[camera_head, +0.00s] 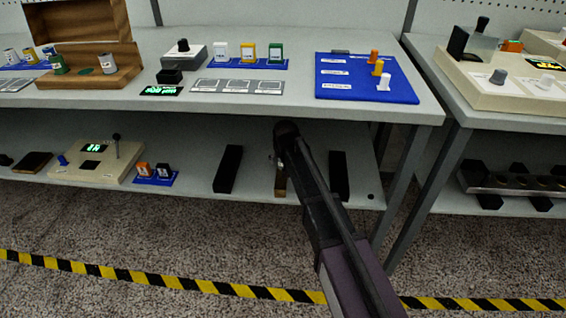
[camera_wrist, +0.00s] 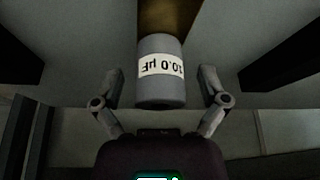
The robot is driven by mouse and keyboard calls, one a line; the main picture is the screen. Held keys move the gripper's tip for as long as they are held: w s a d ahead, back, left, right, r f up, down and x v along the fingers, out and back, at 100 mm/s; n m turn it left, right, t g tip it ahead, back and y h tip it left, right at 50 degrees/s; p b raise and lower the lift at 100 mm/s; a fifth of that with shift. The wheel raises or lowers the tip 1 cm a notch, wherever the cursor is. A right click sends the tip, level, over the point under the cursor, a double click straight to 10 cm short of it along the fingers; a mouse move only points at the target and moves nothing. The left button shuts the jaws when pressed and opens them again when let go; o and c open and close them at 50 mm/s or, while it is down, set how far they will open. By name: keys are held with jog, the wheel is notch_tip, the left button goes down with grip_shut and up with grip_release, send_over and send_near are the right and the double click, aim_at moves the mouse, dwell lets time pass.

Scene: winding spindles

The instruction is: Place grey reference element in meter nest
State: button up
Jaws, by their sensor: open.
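The grey reference element (camera_wrist: 161,92) is a grey cylinder with a white label reading 10.0 µF, upside down in the wrist view. My gripper (camera_wrist: 160,76) is open, with one finger on each side of the cylinder and a gap visible at both sides. In the head view my arm reaches to the lower shelf and hides the cylinder and the fingertips. A beige meter box (camera_head: 72,172) with a green display, a dark square recess (camera_head: 91,164) and an upright lever stands on the lower shelf at the left. I cannot tell for certain that this recess is the meter nest.
A brass-coloured block (camera_head: 280,182) lies between two black bars (camera_head: 228,168) (camera_head: 339,176) on the lower shelf (camera_head: 200,187). A small blue tray (camera_head: 156,181) with orange and black pieces sits beside the meter. The upper shelf edge (camera_head: 230,103) overhangs. Table legs stand at the right.

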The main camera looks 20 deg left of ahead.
grip_shut()
jog(key=shift+r, duration=0.1)
dwell(0.4)
notch_tip(320, 180, up, 3)
jog(key=p, duration=0.3)
jog(key=shift+r, duration=0.15)
jog(key=s+d+r+p, duration=0.1)
jog(key=s+d+p, duration=0.1)
jog(key=s+d, duration=0.6)
jog(key=s, duration=0.5)
jog(key=shift+s+r, duration=0.25)
jog(key=shift+s, duration=0.15)
jog(key=shift+d, duration=0.1)
